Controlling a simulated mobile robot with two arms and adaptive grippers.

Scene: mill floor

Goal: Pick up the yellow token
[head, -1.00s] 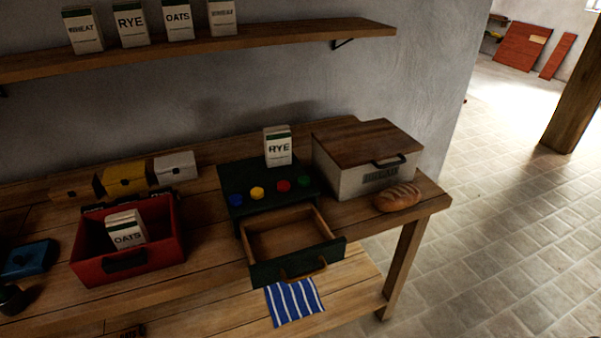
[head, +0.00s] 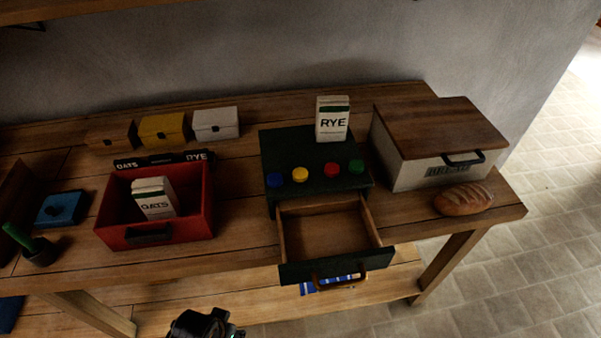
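The yellow token (head: 300,174) is a small round disc on top of the dark green cabinet (head: 285,151), near its front edge. It lies between a blue token (head: 275,180) on the left and a red token (head: 331,169) on the right. A green token (head: 356,166) lies at the right end of the row. All the tokens are uncovered. A dark rounded part, apparently of my own arm, shows at the bottom edge left of centre. No gripper fingers show.
The cabinet's drawer (head: 325,265) is pulled open and empty. A RYE box (head: 333,122) stands behind the tokens. A bread box (head: 410,173) and loaf (head: 463,200) are to the right. A red bin (head: 190,228) holding an OATS box (head: 153,197) is to the left.

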